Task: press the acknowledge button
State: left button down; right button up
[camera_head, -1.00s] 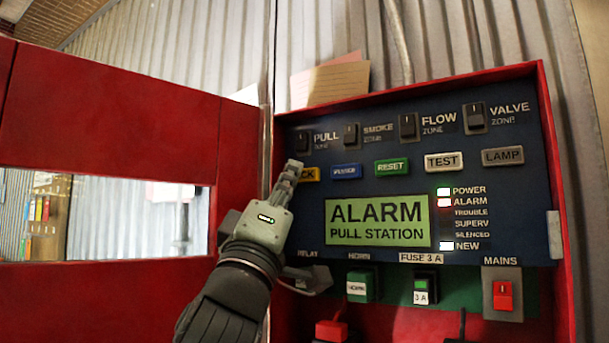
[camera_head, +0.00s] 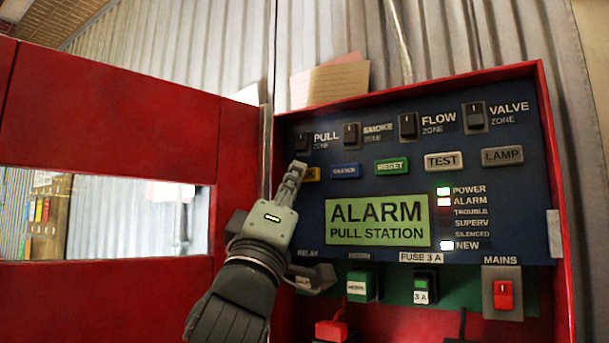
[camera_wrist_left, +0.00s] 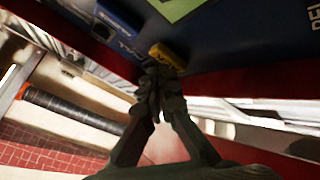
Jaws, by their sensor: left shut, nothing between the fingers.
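The yellow acknowledge button (camera_head: 312,174), lettered ACK, is at the left end of the button row on the blue alarm panel (camera_head: 460,210). Only its right part shows in the head view, as my left gripper covers the rest. My left gripper (camera_head: 296,168) is shut and empty, its fingertips at the button's left part. In the left wrist view the yellow button (camera_wrist_left: 168,56) lies just beyond the closed fingertips (camera_wrist_left: 158,72). I cannot tell whether they touch it. The display (camera_head: 377,221) reads ALARM PULL STATION. My right gripper is not in view.
Beside the button are the blue silence button (camera_head: 345,171), green reset button (camera_head: 391,166), TEST button (camera_head: 444,161) and LAMP button (camera_head: 502,156). Zone switches, such as the pull switch (camera_head: 303,141), sit above. The open red door (camera_head: 110,110) stands at the left.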

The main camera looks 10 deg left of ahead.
pick_arm(q)
jog(key=shift+w+d, duration=0.15)
jog(key=shift+w, duration=0.25)
dwell(0.3)
jog(key=shift+s, duration=0.1)
jog(key=shift+s+a, duration=0.35)
jog(key=shift+s, duration=0.45)
jog(key=shift+y, duration=0.3)
jog(key=s, duration=0.1)
jog(key=s+a, duration=0.1)
jog(key=s, duration=0.1)
jog(key=s+a+p, duration=0.1)
jog(key=shift+s, duration=0.3)
dwell(0.5)
